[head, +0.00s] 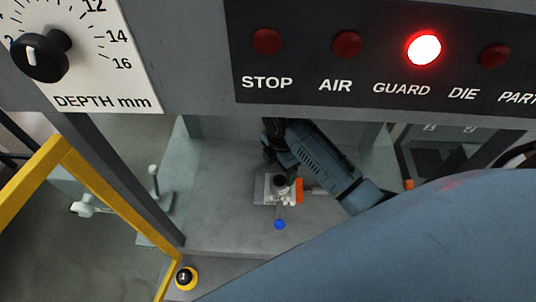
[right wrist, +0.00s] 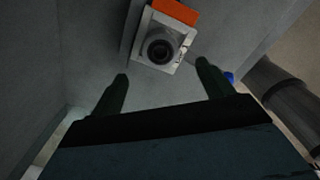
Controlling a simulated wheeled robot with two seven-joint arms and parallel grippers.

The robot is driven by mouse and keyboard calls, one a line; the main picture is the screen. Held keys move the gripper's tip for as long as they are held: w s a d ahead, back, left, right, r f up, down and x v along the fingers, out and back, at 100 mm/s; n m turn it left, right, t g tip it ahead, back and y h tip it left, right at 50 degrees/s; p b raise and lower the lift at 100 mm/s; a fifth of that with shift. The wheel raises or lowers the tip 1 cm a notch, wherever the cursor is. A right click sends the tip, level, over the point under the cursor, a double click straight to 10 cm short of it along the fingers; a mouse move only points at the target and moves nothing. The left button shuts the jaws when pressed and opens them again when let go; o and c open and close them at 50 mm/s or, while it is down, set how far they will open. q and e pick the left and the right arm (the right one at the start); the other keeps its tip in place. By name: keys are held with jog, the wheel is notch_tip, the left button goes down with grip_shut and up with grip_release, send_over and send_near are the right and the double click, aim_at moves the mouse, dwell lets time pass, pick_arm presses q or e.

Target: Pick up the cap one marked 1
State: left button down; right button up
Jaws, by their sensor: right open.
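A small white block with an orange part (head: 310,190) sits on the grey bed inside the machine in the head view. A dark round piece (head: 281,181) is on it; in the right wrist view it shows as a black ring (right wrist: 160,48) on the white block (right wrist: 144,50). I cannot read a 1 on it, so I cannot tell whether it is the cap. My right gripper (right wrist: 162,72) is open and empty, its fingers pointing towards the block, with the ring between and beyond the tips. My left gripper is not in view.
A blue knob (head: 280,224) stands in front of the block. Above is a panel with a lit red GUARD lamp (head: 424,49) and a depth dial (head: 40,55). A yellow frame (head: 30,180) stands at the left, and a yellow-ringed black button (head: 186,277) is at the front.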

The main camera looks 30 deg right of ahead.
aim_at(279, 180)
jog(key=f, duration=0.2)
jog(key=shift+s+f, duration=0.3)
jog(key=shift+s, duration=0.05)
notch_tip(279, 180, down, 2)
jog(key=shift+w+f, duration=0.1)
jog(key=shift+w+d+f, duration=0.1)
jog(key=shift+w+f, duration=0.05)
jog(key=shift+f, duration=1)
jog(key=c, duration=1.2)
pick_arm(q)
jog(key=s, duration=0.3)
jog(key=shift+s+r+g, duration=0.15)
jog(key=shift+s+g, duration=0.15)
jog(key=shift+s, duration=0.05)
pick_arm(e)
jog(key=shift+c, duration=0.8)
jog(key=shift+r, duration=0.1)
